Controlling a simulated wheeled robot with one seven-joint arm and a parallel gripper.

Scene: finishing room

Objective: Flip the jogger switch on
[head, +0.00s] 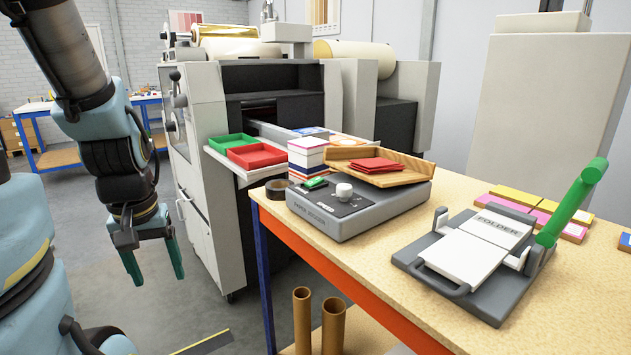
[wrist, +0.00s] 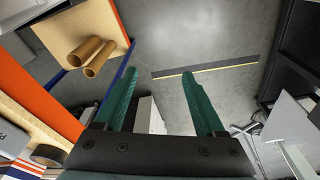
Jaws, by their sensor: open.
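The jogger (head: 365,215) is a grey box on the workbench, with a tilted wooden tray (head: 390,178) on top holding red cards (head: 374,165). Its black front panel has a pale round knob (head: 344,191) and small markings. A small green piece (head: 316,183) sits at the panel's back left; I cannot tell whether it is the switch or how it is set. My gripper (head: 153,272) hangs left of the bench, over the floor, well apart from the jogger. Its green fingers are open and empty, as the wrist view also shows (wrist: 160,78).
A folder (head: 475,250) with a raised green handle (head: 573,205) stands right of the jogger. A stack of cards (head: 307,153) and a dark tape roll (head: 277,189) are beside it. Cardboard tubes (head: 333,322) stand below the bench. A large machine (head: 270,90) is behind.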

